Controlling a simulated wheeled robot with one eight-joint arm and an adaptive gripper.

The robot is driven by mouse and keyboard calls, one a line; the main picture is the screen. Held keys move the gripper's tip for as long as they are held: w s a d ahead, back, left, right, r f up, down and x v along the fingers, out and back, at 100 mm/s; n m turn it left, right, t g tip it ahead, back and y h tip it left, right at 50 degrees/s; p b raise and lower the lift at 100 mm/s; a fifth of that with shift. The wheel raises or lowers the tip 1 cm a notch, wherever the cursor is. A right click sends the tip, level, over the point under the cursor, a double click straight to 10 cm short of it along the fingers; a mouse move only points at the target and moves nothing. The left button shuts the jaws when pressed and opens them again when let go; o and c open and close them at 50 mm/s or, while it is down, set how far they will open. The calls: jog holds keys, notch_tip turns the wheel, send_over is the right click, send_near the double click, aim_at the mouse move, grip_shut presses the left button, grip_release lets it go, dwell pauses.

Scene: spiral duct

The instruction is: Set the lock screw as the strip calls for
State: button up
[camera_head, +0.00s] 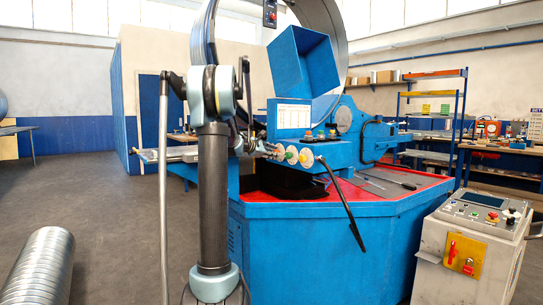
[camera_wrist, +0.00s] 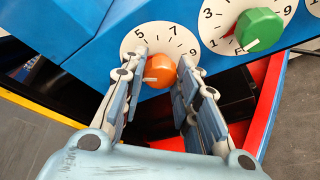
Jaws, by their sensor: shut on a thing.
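My gripper (camera_wrist: 163,62) is shut on an orange knob (camera_wrist: 161,72), with one finger on each side of it. The knob sits in a white numbered dial (camera_wrist: 136,44); 5, 7 and 9 show, and the fingers hide part of the scale. A pale pointer shows at the knob's lower left. A green knob (camera_wrist: 259,28) on another white dial is to the right. In the head view my gripper (camera_head: 268,148) reaches the row of dials (camera_head: 306,157) on the blue machine. A white printed panel (camera_head: 293,115) stands above; its text is unreadable. I cannot tell which part is the lock screw.
A black lever (camera_head: 341,205) hangs in front of the machine. Rods (camera_head: 388,180) lie on its red top (camera_head: 350,190). A grey control console (camera_head: 470,240) stands at right, and a spiral duct (camera_head: 38,265) lies at lower left.

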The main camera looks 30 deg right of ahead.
jog(key=o, duration=1.1)
jog(key=shift+c, duration=0.2)
jog(key=v, duration=1.2)
jog(key=shift+w+f, duration=0.1)
